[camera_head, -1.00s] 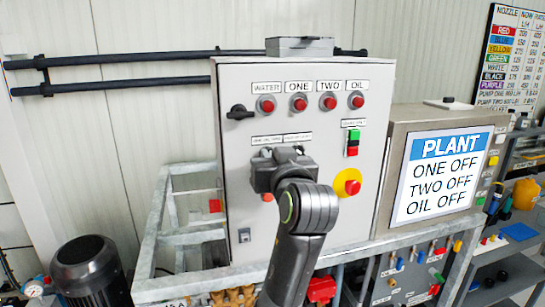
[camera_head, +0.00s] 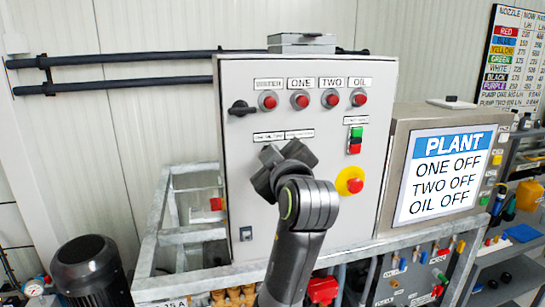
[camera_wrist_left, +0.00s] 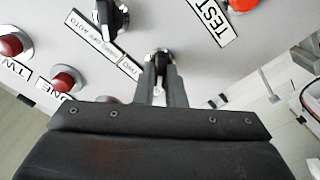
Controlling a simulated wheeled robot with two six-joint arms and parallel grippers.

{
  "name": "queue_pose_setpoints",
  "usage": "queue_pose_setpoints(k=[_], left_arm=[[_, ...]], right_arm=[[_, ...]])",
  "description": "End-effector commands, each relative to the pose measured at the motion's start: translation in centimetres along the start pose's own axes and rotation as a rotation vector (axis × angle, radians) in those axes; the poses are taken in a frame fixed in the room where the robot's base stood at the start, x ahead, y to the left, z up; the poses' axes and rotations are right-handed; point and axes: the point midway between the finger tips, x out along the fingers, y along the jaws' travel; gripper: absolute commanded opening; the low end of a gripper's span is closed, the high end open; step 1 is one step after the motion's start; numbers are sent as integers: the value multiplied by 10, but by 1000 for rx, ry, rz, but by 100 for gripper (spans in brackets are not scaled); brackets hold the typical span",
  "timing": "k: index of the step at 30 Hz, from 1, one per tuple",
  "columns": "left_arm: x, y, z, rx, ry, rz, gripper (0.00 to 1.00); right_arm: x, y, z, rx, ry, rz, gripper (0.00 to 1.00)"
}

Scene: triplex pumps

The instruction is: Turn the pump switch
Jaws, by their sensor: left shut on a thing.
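The pump control panel (camera_head: 240,190) is a light grey box with red buttons along its top. My left gripper (camera_wrist_left: 163,78) is shut on a small dark switch knob (camera_wrist_left: 163,56) on the panel face; the fingers lie on either side of it. In the head view my left gripper (camera_head: 284,165) is tilted, its right side higher, and hides the knob. A second black knob (camera_wrist_left: 113,18) with a label beside it stands apart from the fingers in the wrist view. My right gripper is in neither view.
A red stop button on a yellow disc (camera_head: 350,181) is close to the right of my left arm. A black rotary handle (camera_head: 240,108) is at the panel's upper left. The plant screen (camera_head: 444,172) reads ONE OFF, TWO OFF, OIL OFF. A metal frame (camera_head: 160,240) stands below.

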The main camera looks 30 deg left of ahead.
Motion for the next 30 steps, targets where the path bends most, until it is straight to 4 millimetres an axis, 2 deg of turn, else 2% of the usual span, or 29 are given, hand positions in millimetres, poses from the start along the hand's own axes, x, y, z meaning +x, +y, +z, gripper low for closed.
queue_pose_setpoints(k=[20, 21, 25, 30], left_arm=[[0, 0, -1, -61, 2, 1, 0], [0, 0, -1, -60, 2, 1, 14], [0, 0, 0, -60, 1, 1, 31], [0, 0, 0, -60, 1, 0, 32]], right_arm=[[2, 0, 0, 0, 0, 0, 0], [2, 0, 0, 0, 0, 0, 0], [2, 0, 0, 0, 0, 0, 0], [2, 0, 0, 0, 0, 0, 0]])
